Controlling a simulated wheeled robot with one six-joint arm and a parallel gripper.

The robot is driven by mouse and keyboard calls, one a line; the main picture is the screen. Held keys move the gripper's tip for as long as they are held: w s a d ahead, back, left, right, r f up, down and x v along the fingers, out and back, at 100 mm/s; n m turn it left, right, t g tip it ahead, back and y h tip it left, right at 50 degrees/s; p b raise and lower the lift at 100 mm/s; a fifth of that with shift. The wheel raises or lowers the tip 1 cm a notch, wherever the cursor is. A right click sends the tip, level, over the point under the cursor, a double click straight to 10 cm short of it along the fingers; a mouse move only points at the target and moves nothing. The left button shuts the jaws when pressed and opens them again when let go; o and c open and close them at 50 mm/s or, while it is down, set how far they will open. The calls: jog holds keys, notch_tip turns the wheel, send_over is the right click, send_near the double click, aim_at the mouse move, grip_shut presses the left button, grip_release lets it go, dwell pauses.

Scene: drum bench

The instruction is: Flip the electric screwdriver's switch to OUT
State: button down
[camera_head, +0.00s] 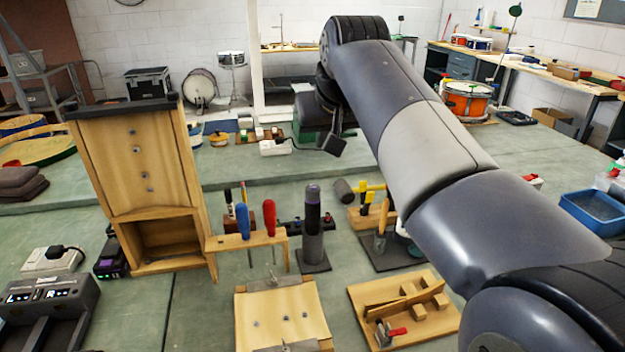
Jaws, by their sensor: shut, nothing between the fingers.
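A dark grey upright cylinder with a purple top (312,210) stands on a dark square base in the middle of the bench. It looks like the electric screwdriver in its stand. Its switch and any OUT mark are too small to make out. My arm reaches from the lower right up to the top middle and bends down there. My gripper (331,145) is a small dark shape at its end, above and behind the cylinder in the picture. It is shut and empty, apart from the cylinder. Its fingertips are hard to make out.
A wooden rack (270,240) holds blue-handled and red-handled screwdrivers left of the cylinder. A tall wooden panel (140,160) stands further left. A mallet and yellow-handled tools (368,195) are to the right. Wooden boards (283,312) lie in front.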

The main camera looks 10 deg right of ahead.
send_over(315, 187)
jog(key=s, duration=0.1)
notch_tip(315, 187, down, 8)
jog(key=f, duration=0.2)
jog(key=s+f+b, duration=0.1)
jog(key=f, duration=0.1)
jog(key=b, duration=0.2)
jog(key=f+t+b, duration=0.1)
jog(key=b, duration=0.1)
jog(key=shift+s+f, duration=0.2)
jog(key=shift+f, duration=0.1)
jog(key=shift+r+p, duration=0.35)
jog(key=shift+p, duration=0.05)
